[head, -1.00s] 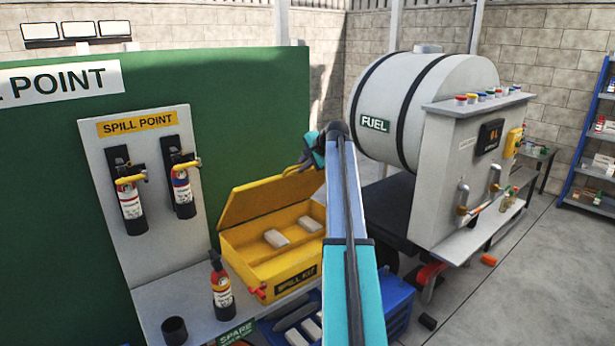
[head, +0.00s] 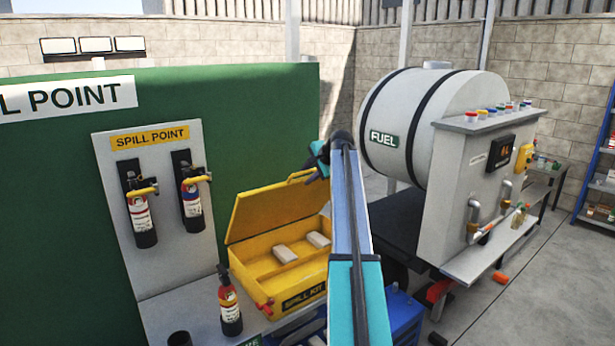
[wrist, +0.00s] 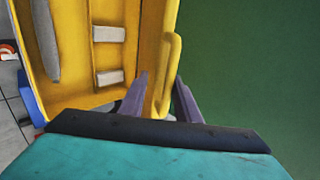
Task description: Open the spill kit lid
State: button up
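The yellow spill kit (head: 290,303) sits on a bench in the head view. Its lid (head: 270,212) is raised and stands steeply tilted at the back, with pale blocks visible inside the box. My gripper (head: 318,162) is at the upper right of the lid, beside the lid handle (head: 299,176). In the wrist view my gripper's two fingers (wrist: 160,80) are apart. The yellow handle (wrist: 178,55) lies between them, close to the right finger. My arm hides the right end of the kit in the head view.
A green panel (head: 60,220) stands behind and left of the kit. A fire extinguisher (head: 229,305) stands at the kit's left, and two more hang on the white board (head: 125,240). A fuel tank (head: 390,115) and its dispenser stand to the right.

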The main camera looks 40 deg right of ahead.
jog(key=shift+s, duration=0.1)
jog(key=b+v, duration=0.4)
jog(key=v, duration=0.9)
jog(key=shift+s+r, duration=0.25)
jog(key=shift+a, duration=0.1)
